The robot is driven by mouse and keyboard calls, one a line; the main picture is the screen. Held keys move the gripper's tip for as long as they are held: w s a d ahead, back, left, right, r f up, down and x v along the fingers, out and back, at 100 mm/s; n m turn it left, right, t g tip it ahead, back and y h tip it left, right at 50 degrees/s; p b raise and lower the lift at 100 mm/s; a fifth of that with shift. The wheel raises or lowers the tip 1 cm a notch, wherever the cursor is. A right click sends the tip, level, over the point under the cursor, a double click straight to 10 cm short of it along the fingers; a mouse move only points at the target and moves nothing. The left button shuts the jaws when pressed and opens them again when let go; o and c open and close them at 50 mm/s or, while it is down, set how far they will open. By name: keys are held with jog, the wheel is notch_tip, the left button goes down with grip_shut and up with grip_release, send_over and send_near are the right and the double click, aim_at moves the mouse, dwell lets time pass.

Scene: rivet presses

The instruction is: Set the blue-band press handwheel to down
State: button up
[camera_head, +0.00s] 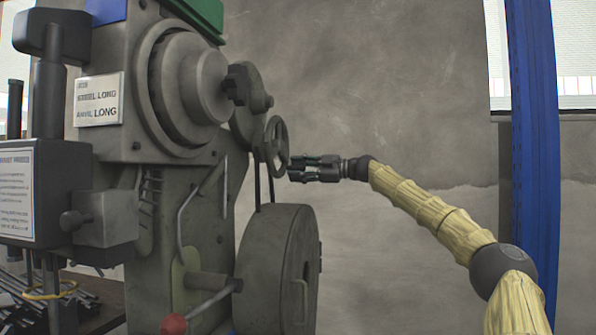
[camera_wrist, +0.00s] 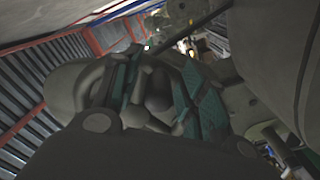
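A grey press (camera_head: 120,150) fills the left of the head view. A small dark handwheel (camera_head: 276,145) stands on its right side, seen nearly edge-on, above a large round drum (camera_head: 278,270). My gripper (camera_head: 291,168) is at the right edge of this handwheel, its two fingers apart. I cannot tell whether they touch the rim. In the wrist view, my gripper's teal-padded fingers (camera_wrist: 160,90) are spread, with a grey rounded rim (camera_wrist: 62,88) at the left and a grey part between them. The handwheel's marked setting cannot be read.
A green panel (camera_head: 205,14) and a blue piece (camera_head: 106,10) show at the press top. A label plate (camera_head: 99,99) reads "STEEL LONG, ANVIL LONG". A red-knobbed lever (camera_head: 173,324) sits low in front. A blue post (camera_head: 534,130) stands right.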

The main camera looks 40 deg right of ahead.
jog(key=shift+d, duration=0.1)
jog(key=v, duration=1.2)
jog(key=shift+d+f, duration=0.2)
jog(key=shift+d, duration=0.05)
jog(key=shift+a+r, duration=0.15)
jog(key=shift+a, duration=0.1)
